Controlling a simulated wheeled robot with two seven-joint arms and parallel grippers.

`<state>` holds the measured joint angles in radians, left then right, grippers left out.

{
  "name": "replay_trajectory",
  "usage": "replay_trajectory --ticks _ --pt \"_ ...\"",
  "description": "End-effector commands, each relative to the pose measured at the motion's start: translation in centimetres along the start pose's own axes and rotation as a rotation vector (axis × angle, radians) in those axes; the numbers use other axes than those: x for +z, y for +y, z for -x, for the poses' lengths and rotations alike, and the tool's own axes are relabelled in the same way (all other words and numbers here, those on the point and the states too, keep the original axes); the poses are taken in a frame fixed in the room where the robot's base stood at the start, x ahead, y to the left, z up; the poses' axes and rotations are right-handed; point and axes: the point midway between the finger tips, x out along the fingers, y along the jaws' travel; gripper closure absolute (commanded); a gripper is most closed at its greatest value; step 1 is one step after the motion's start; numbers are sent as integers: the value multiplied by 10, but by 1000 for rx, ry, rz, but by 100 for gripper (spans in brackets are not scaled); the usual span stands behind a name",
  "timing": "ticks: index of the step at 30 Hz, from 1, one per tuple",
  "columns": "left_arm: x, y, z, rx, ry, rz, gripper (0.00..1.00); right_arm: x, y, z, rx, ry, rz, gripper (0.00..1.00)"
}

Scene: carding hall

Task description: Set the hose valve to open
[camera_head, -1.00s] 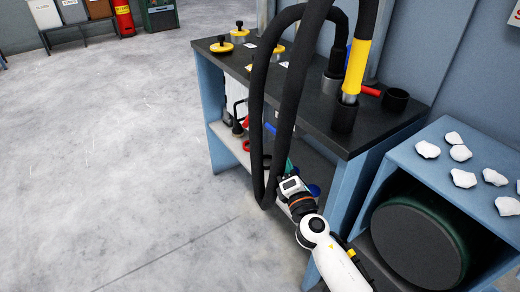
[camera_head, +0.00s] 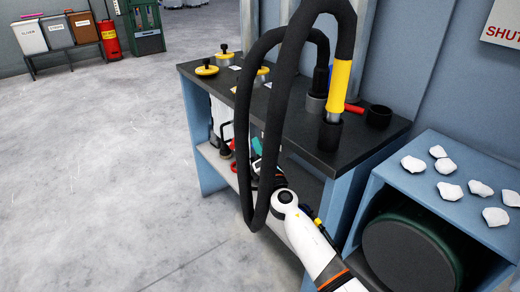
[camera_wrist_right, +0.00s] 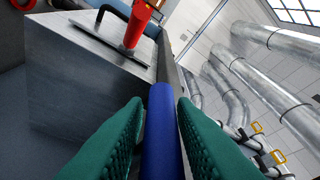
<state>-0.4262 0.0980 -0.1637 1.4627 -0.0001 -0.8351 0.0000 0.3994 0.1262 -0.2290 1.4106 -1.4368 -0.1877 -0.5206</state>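A blue bar-shaped handle (camera_wrist_right: 160,130) runs between the two green fingers of my right gripper (camera_wrist_right: 160,105) in the right wrist view. Narrow gaps seem to show beside it, so the fingers look open around it. In the head view my right gripper (camera_head: 257,150) is at the bench's lower level, partly behind the black hose (camera_head: 246,150). The hose loops above the bench, with a yellow cuff (camera_head: 339,85) on one end. A red lever (camera_head: 354,108) lies beside the cuff. I cannot tell for certain which handle belongs to the hose valve. My left gripper is out of view.
The dark-topped bench (camera_head: 300,135) carries yellow knobs (camera_head: 207,70) and a black cup (camera_head: 378,116). A blue cabinet (camera_head: 390,180) with white lumps (camera_head: 450,191) stands at right. In the wrist view a red handle (camera_wrist_right: 138,22) rises by a grey block (camera_wrist_right: 85,85). Floor at left is clear.

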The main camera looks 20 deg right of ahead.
Motion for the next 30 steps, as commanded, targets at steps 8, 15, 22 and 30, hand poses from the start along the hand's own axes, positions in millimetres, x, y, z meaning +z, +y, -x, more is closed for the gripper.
replay_trajectory --ticks 8,15,22,30 --pt "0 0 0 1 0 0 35 0 0 0 0 0 -1 87" --pt "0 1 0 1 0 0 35 0 0 0 0 0 -1 100" --pt "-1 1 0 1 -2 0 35 22 -16 9 -2 -2 -6 100" --pt "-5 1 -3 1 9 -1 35 50 -36 21 0 -2 -2 100"
